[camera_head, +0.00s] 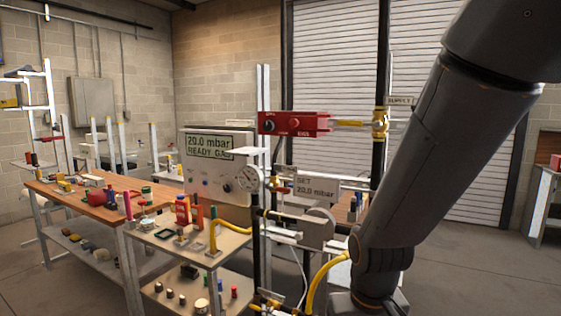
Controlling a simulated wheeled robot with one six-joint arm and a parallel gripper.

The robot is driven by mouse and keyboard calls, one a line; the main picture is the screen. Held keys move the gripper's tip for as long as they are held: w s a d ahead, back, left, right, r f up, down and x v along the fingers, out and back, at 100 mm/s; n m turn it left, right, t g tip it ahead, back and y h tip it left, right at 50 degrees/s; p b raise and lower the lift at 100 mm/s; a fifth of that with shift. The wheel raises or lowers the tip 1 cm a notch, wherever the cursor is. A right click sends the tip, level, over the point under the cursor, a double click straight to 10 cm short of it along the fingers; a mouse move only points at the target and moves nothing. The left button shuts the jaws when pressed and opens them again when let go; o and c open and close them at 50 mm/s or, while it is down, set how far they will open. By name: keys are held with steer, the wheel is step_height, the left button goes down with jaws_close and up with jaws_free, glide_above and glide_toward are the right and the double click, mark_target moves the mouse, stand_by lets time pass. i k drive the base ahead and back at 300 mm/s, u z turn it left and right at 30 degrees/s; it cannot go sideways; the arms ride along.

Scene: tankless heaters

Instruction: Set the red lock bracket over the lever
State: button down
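A yellow lever (349,123) points left from a brass valve (380,122) under a "SUPPLY" tag. A red box-like piece (292,124) with a dark round part and a red knob sits at the lever's left end. I cannot tell whether this is the lock bracket, or whether it touches the lever. A small orange-red upright piece (198,217) stands on the near shelf beside a red-and-blue bottle (182,210); its exact shape is unclear. My arm crosses the right side, and my gripper is outside the picture or hidden.
Yellow hoses (322,281) and pipes crowd the middle. A wooden bench (80,202) with many small items stands left. The floor is open at far right.

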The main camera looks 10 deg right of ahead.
mark_target(300, 122)
steer(key=u, duration=0.1)
steer(key=k, duration=0.45)
steer(key=u, duration=1.4)
steer(key=i, duration=0.7)
steer(key=z, duration=0.65)
steer(key=i, duration=0.75)
steer(key=z, duration=0.85)
